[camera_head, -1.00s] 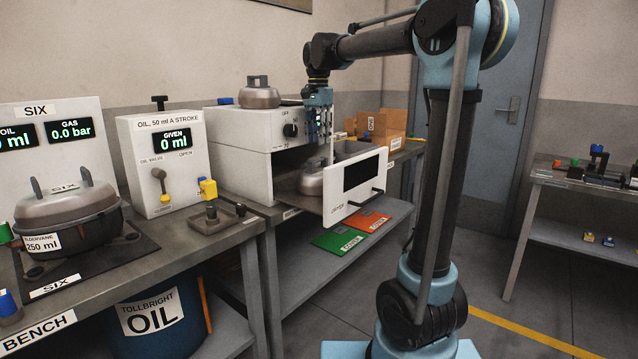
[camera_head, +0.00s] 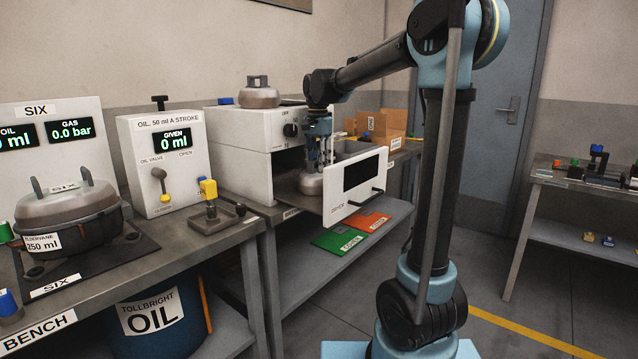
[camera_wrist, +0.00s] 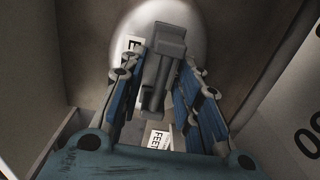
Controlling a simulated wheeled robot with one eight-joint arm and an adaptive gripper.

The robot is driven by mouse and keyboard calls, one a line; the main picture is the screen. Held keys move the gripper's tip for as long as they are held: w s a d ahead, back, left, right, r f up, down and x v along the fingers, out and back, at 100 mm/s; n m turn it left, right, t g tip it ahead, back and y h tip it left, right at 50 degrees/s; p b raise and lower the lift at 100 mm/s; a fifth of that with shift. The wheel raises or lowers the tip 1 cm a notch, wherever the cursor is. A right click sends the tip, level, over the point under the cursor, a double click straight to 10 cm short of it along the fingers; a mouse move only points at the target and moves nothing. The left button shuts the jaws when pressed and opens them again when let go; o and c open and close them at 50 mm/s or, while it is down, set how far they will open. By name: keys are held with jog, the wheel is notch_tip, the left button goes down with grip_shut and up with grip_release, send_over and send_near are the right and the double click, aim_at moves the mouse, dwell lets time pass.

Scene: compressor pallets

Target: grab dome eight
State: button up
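A grey metal dome (camera_head: 310,186) sits low in the open front of the white oven-like box, under my gripper. In the wrist view the pale dome (camera_wrist: 205,25) has an upright grey handle (camera_wrist: 165,55) and a label (camera_wrist: 133,43) with only an "E" readable, the rest hidden. My gripper (camera_head: 319,166) points down over it. In the wrist view its blue fingers (camera_wrist: 163,75) stand one on each side of the handle, and narrow gaps seem to show, so it looks open. A second dome (camera_head: 260,97) with a handle rests on top of the box.
The box's door panel (camera_head: 354,187) stands out in front, close to my gripper. Left are the oil unit (camera_head: 165,158) and a lidded pot (camera_head: 72,212) labelled SIX. Cardboard boxes (camera_head: 381,128) stand behind. Green (camera_head: 338,240) and orange (camera_head: 368,219) plates lie on the shelf below.

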grip_shut()
jog(key=shift+r, duration=0.15)
